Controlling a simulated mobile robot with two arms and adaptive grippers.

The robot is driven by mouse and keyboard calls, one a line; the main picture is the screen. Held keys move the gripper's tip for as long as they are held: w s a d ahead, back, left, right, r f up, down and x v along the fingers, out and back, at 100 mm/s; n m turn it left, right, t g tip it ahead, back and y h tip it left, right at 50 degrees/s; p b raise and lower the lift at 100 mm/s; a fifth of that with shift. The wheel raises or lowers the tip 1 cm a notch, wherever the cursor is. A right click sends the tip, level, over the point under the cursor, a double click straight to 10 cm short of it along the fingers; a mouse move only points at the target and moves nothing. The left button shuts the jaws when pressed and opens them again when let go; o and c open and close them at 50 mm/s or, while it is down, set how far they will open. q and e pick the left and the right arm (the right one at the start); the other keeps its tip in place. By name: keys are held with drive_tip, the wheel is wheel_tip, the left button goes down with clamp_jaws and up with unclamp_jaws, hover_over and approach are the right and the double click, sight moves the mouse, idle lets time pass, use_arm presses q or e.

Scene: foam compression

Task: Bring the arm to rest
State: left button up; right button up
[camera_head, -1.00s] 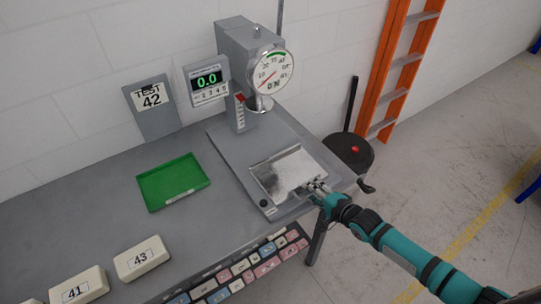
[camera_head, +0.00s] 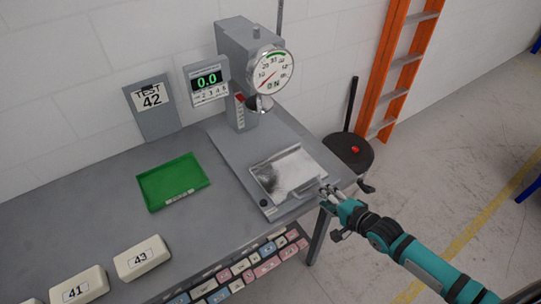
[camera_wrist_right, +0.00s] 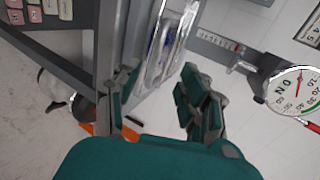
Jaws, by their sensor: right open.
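My right gripper (camera_head: 329,193) is open, with nothing seen between its fingers. It is at the front right edge of the compression tester, just by the metal plate (camera_head: 277,168) on the tester's base. In the right wrist view my open gripper (camera_wrist_right: 160,95) points toward the shiny plate edge (camera_wrist_right: 165,45), which shows between and beyond the fingers. I cannot tell whether a finger touches the plate. My right arm reaches in from the lower right. My left gripper is not in view.
The tester (camera_head: 242,60) has a round dial (camera_head: 273,72) and a display (camera_head: 207,82) reading 0.0. A green tray (camera_head: 158,190), foam blocks labelled 43 (camera_head: 142,262) and 41 (camera_head: 78,290), and a TEST 42 sign (camera_head: 152,108) are on the table. A black stool (camera_head: 350,160) stands at right.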

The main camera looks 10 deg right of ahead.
idle(0.4)
drive_tip(key=s+d+f+n+g+h+b, duration=0.1)
drive_tip(key=s+d+f+n+b, duration=0.2)
drive_tip(key=f, duration=0.8)
drive_tip(key=s+f+n+g+h+b, duration=0.2)
drive_tip(key=s+f, duration=0.4)
drive_tip(key=f, duration=0.5)
drive_tip(key=s+d+f+n+g+h+b, duration=0.1)
drive_tip(key=s+d+f+n+b, duration=0.2)
drive_tip(key=f, duration=0.7)
drive_tip(key=s+a+f+n+g+b, duration=0.3)
drive_tip(key=s+f, duration=0.7)
drive_tip(key=s, duration=0.4)
drive_tip(key=s+a+f+n+g+b, duration=0.3)
drive_tip(key=s+f, duration=0.8)
drive_tip(key=s, duration=0.4)
drive_tip(key=a+n+g, duration=0.1)
drive_tip(key=a+n, duration=0.1)
drive_tip(key=a, duration=0.1)
drive_tip(key=shift+s+a+f+n, duration=0.15)
drive_tip(key=shift+s+n, duration=0.15)
